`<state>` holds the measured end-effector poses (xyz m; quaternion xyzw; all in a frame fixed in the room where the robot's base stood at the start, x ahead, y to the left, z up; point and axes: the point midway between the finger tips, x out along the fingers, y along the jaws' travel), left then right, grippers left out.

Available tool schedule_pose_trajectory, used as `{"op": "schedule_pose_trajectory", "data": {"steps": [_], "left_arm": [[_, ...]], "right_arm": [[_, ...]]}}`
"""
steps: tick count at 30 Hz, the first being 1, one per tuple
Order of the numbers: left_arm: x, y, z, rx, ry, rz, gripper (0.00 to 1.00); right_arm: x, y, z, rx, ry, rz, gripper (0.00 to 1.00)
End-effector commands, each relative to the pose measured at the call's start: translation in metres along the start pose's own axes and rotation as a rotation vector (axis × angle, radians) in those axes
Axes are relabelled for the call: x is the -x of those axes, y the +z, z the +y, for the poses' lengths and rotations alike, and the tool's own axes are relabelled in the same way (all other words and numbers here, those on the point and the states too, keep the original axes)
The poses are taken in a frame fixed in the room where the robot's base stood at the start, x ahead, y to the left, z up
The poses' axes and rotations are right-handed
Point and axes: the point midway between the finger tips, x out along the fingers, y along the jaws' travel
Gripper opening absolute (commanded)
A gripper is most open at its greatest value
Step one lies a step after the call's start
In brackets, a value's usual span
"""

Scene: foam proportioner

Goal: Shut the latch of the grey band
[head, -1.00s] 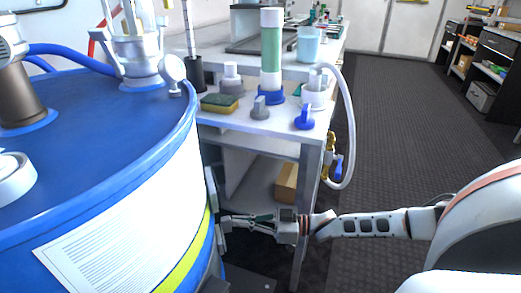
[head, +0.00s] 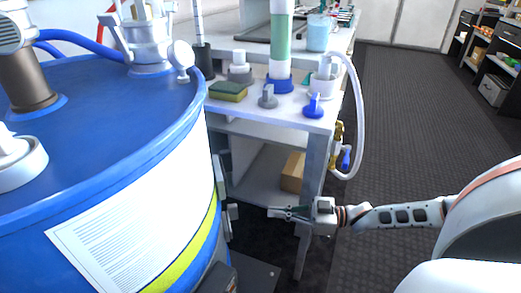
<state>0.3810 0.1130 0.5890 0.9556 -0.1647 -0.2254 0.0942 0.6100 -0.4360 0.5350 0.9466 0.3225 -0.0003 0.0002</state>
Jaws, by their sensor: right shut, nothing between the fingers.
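The big blue drum (head: 110,125) with a white label and a yellow-green stripe fills the left of the head view. Grey latch parts (head: 229,217) stick out from its right side, seen nearly edge-on. The grey band itself is mostly hidden around the drum's side, and I cannot tell whether the latch is shut. My right gripper (head: 271,212) reaches in from the right. It is shut and empty, with its fingertips pointing left at the latch and a visible gap between them. My left gripper is out of view.
A white bench (head: 265,122) stands behind the gripper, its leg close to my right gripper. It carries a sponge (head: 228,91), a green-and-white column (head: 281,45), valves and a hose (head: 357,120). A cardboard box (head: 292,172) sits on the lower shelf. Dark floor lies open at right.

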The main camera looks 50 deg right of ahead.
Motion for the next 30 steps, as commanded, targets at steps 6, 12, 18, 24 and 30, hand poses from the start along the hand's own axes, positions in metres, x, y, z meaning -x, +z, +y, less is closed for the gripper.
{"op": "schedule_pose_trajectory", "data": {"steps": [6, 12, 18, 24, 30], "left_arm": [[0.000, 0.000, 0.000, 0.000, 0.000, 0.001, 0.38], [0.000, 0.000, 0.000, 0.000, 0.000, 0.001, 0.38], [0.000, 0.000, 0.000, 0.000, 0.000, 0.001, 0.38], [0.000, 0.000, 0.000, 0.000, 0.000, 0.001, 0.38], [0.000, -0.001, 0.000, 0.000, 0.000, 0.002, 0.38]], "right_arm": [[0.026, 0.000, 0.000, 0.000, 0.001, -0.002, 0.00], [0.031, 0.000, 0.000, -0.001, 0.000, 0.001, 0.00], [0.031, 0.000, 0.000, 0.000, 0.000, 0.001, 0.00], [0.031, 0.000, 0.000, 0.000, 0.000, 0.001, 0.00], [0.030, 0.000, -0.002, -0.004, -0.001, 0.001, 0.00]]}}
